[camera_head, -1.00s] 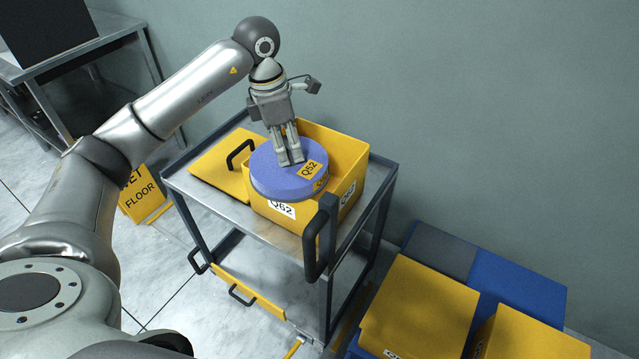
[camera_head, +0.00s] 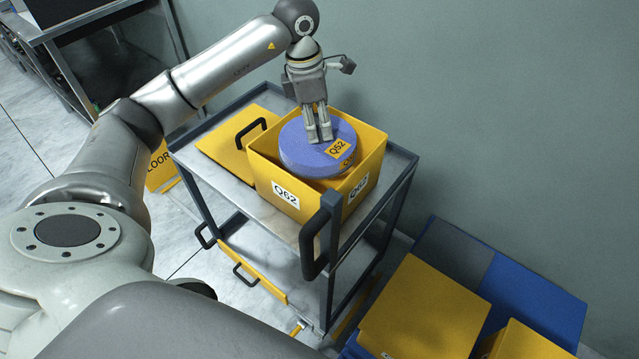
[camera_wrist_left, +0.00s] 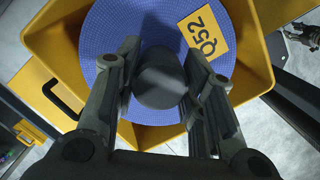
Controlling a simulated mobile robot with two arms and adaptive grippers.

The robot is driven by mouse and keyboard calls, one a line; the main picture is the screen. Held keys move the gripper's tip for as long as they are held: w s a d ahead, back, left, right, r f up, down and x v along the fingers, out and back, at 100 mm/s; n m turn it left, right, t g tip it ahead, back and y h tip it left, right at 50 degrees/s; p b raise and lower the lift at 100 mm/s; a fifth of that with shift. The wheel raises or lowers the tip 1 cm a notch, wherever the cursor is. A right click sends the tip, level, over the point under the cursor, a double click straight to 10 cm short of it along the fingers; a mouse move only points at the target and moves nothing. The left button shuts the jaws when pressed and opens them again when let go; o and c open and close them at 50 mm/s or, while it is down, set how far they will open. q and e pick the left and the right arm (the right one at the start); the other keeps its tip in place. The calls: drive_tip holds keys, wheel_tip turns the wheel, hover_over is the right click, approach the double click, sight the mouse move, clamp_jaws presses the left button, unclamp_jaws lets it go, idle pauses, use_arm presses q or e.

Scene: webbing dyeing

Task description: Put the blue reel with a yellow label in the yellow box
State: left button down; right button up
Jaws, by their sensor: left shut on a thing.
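The blue reel (camera_head: 298,153) has a yellow label marked Q52. My left gripper (camera_head: 319,137) is shut on the reel at its middle from above. In the left wrist view the gripper's fingers (camera_wrist_left: 160,95) are on either side of the reel's dark round hub, with the blue webbing (camera_wrist_left: 110,25) around it. The reel is at the opening of the yellow box (camera_head: 262,172), which is labelled Q62. My right gripper is not in view.
The box stands on a grey metal cart (camera_head: 215,182) with a black handle (camera_head: 318,240). A yellow lid (camera_head: 225,150) with a black handle lies beside the box. More yellow boxes (camera_head: 425,315) and blue ones are at the lower right. A wall is behind the cart.

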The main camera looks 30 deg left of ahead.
use_arm(q)
hover_over(318, 186)
wheel_tip(318, 186, down, 9)
wheel_tip(318, 186, down, 4)
drive_tip(key=shift+f, duration=0.1)
drive_tip(key=shift+w, duration=0.1)
idle(0.4)
drive_tip(key=shift+f, duration=0.15)
drive_tip(key=c, duration=0.9)
unclamp_jaws()
